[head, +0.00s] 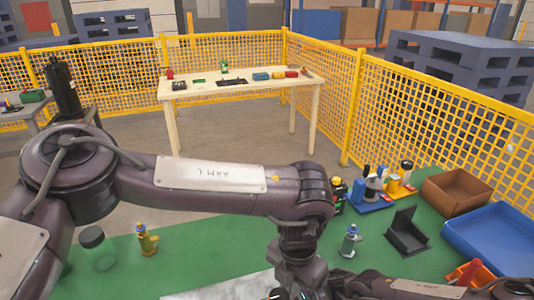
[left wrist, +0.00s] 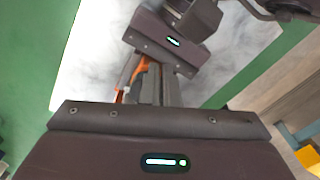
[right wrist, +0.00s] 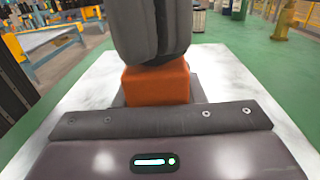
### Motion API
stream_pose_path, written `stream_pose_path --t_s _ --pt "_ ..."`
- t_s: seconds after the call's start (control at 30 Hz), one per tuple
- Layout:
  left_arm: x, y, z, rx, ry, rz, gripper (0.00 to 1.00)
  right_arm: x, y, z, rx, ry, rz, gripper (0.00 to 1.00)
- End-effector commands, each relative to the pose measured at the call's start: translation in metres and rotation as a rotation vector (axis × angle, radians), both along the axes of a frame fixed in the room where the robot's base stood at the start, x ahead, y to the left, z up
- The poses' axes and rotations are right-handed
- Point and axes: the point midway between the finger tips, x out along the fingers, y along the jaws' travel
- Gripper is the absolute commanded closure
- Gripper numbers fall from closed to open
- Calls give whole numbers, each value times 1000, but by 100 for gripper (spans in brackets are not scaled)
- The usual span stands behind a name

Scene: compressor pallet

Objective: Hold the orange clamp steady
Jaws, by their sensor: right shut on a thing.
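The orange clamp (right wrist: 157,84) shows as an orange block in the right wrist view, close above the palm of my right gripper (right wrist: 157,101). My right gripper is shut on it, and a dark grey rounded part hides its far side. A piece of orange (left wrist: 122,95) also shows in the left wrist view, beside the grey fingers of my left gripper (left wrist: 152,82). The left fingers lie close to the orange, with my right gripper just beyond; whether they touch it is unclear. In the head view my left gripper (head: 290,292) is mostly cut off at the bottom edge.
A pale marbled plate (right wrist: 90,110) lies on the green table (head: 195,262). A jar (head: 98,248), yellow bottle (head: 147,240), blue-topped bottle (head: 349,241), black holder (head: 407,232), brown box (head: 457,190) and blue tray (head: 495,238) stand around. Yellow fencing (head: 430,120) rises behind.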

Motion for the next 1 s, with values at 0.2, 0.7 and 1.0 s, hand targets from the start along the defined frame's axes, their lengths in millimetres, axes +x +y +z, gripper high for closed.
stream_pose_path --t_s 0.2,0.7,1.0 --pt "-4 2 -2 9 11 -2 100 4 -2 0 -4 -4 -8 100" --pt "0 -6 1 6 8 -2 100 3 -2 0 -4 -4 -8 100" --pt "2 -7 37 3 2 0 100 2 -1 -1 -2 -2 -5 100"
